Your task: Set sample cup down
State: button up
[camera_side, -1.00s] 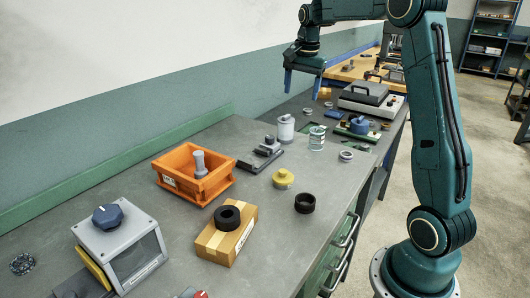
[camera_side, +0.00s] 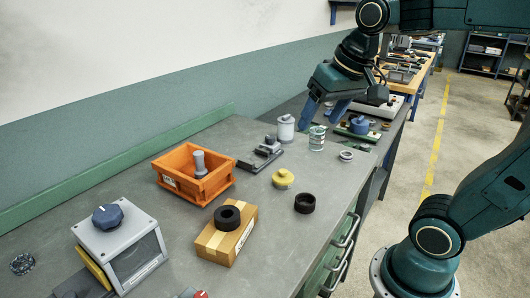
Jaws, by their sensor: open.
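A small clear cup with pale bands (camera_side: 317,140), most likely the sample cup, stands upright on the grey bench. My gripper (camera_side: 320,122) points down over the back part of the bench, with its two blue fingers spread apart. In the picture the fingertips are just above the cup and nothing is held between them. Whether they are directly over the cup or behind it is hard to tell.
A white canister (camera_side: 286,129) stands just left of the cup, and a metal ring (camera_side: 346,155) lies to its right. A yellow pot (camera_side: 283,179), a black ring (camera_side: 305,203), an orange bin (camera_side: 170,184) and a cardboard box (camera_side: 216,240) are nearer. Bare bench lies between them.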

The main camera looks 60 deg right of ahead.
jog(key=s+a+f+n+t, duration=0.1)
jog(key=s+a+f+n, duration=0.3)
jog(key=s, duration=0.3)
jog(key=shift+s+f+y, duration=0.2)
jog(key=shift+s+y, duration=0.1)
jog(key=shift+y, duration=0.1)
dwell(0.9)
